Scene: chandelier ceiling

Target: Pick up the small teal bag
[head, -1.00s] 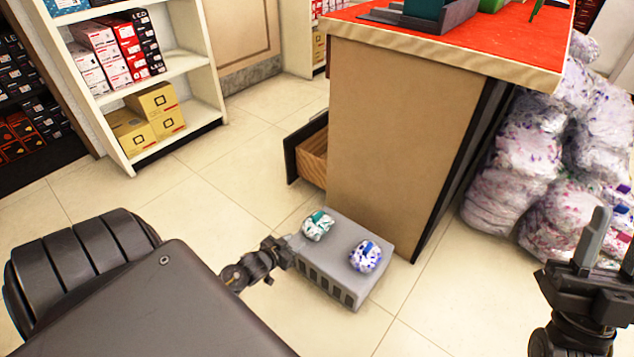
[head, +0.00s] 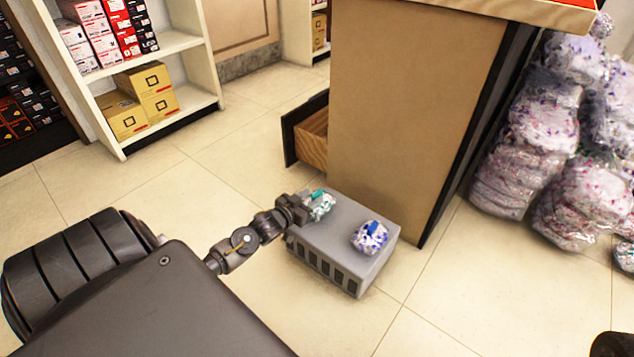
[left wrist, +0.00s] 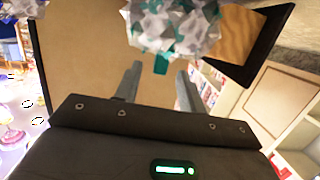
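The small teal bag (head: 321,208), crumpled white and teal, sits on the left part of a grey box-like stand (head: 338,226) on the floor. My left gripper (head: 305,206) reaches it from the left, at the bag's near edge. In the left wrist view the two fingers (left wrist: 160,72) are apart. The bag (left wrist: 168,28) is just beyond their tips, with a teal piece showing between them. Contact cannot be told.
A white and blue-purple bag (head: 369,236) sits on the stand's right part. A counter (head: 395,110) rises behind, with an open drawer (head: 306,132) at its left. Large clear bags (head: 545,130) are piled at right. Shelves (head: 150,75) stand at back left.

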